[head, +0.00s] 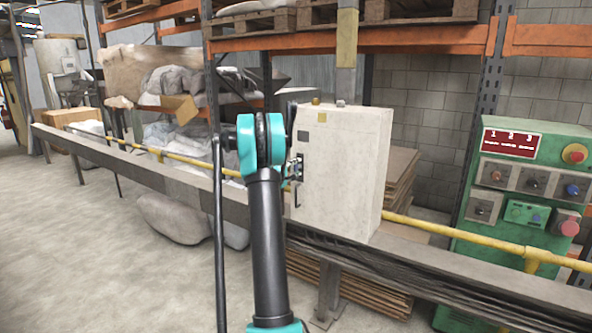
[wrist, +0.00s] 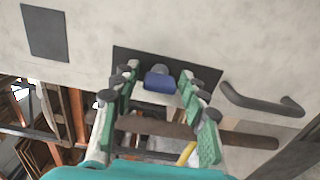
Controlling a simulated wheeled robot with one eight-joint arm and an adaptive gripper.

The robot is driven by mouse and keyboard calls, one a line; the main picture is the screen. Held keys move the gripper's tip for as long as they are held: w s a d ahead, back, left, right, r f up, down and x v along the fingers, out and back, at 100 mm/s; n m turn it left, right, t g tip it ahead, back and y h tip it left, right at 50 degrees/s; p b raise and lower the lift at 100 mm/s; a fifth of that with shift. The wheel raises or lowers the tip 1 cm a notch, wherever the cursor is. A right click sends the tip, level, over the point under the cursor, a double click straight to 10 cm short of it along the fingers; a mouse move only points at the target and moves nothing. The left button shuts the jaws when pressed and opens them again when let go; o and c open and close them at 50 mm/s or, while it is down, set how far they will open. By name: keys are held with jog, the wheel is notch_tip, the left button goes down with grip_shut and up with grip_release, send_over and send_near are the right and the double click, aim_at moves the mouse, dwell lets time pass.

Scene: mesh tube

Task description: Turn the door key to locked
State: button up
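A pale cabinet (head: 343,165) hangs beside the rail in the head view. In the wrist view its face carries a dark plate (wrist: 205,75) with a blue key head (wrist: 159,82) standing out from it. My gripper (wrist: 159,74) is open, one green-and-grey finger on each side of the key head, with a small gap showing on both sides. The key's shaft and slot are mostly hidden, and I cannot read any lock markings. In the head view my arm covers most of the gripper (head: 295,167) at the cabinet's left-hand face.
A dark handle (wrist: 262,100) juts from the cabinet to the right of the plate in the wrist view. A long grey rail (head: 470,278) and a yellow pipe (head: 425,228) run past the cabinet. A green control panel (head: 520,190) stands at right. The floor at left is open.

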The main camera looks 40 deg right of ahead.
dwell(0.3)
jog(key=v, duration=1.2)
